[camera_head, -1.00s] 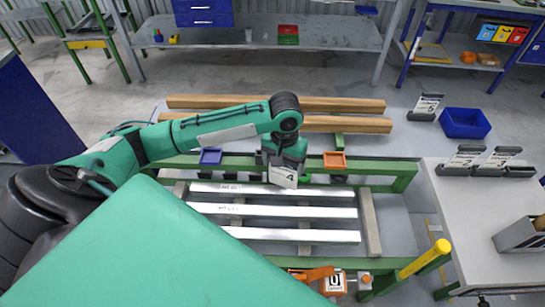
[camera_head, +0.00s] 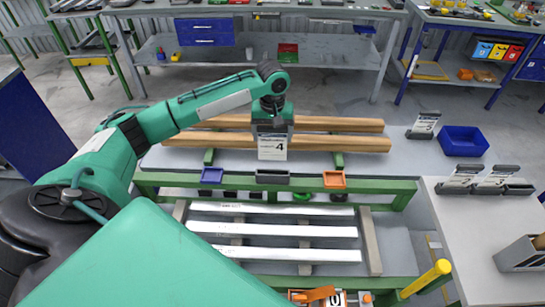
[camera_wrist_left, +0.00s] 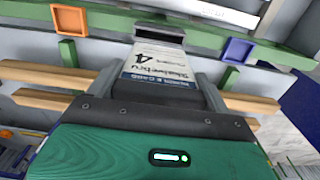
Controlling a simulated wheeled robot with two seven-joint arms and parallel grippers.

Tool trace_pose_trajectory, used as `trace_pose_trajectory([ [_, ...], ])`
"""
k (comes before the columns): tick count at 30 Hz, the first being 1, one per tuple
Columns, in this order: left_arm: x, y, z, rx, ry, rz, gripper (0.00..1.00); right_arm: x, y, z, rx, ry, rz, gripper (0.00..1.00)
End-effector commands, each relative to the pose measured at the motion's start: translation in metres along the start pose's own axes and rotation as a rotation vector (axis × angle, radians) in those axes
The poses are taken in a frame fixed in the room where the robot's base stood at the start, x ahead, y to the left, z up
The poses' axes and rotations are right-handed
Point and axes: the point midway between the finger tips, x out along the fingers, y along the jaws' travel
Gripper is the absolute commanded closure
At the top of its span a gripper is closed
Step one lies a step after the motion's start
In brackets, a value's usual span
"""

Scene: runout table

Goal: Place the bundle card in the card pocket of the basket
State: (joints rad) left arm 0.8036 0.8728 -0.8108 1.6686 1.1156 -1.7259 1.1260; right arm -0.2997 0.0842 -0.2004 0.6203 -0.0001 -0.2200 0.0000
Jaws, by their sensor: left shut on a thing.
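My left gripper (camera_head: 272,122) is shut on the bundle card (camera_head: 272,148), a white card with a dark top edge and a large 4. The card hangs upright, number facing the head camera. In the left wrist view the card (camera_wrist_left: 160,62) sits between the fingers (camera_wrist_left: 163,88). The card pocket looks to be the dark grey holder (camera_head: 272,177) on the basket's green rail (camera_head: 385,187); it also shows in the wrist view (camera_wrist_left: 158,33). The card appears above and behind it, apart from it in the head view. My right gripper is not in view.
Metal bars (camera_head: 275,230) lie in front, wooden beams (camera_head: 340,143) behind. Other card holders (camera_head: 424,125) and a large blue bin (camera_head: 463,141) stand right. A yellow-capped post (camera_head: 425,280) rises at front right.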

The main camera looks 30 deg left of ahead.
Motion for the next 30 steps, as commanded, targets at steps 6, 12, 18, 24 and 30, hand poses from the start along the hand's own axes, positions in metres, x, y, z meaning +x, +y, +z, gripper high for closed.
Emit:
trace_pose_trajectory([
  [6,0.048,0.0,0.001,-0.001,-0.001,-0.002,0.41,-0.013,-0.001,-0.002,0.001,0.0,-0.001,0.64],
  [12,0.067,0.0,0.0,0.0,0.0,0.0,0.41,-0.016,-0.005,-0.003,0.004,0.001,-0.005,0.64],
  [18,0.096,0.001,0.001,0.0,-0.001,-0.001,0.41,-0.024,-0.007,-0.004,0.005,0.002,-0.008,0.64],
  [24,0.108,0.001,0.0,0.001,0.002,0.001,0.41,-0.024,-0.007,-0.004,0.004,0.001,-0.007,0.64],
  [30,0.108,0.001,0.0,0.001,0.001,0.001,0.41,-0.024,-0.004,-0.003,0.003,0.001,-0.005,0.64],
])
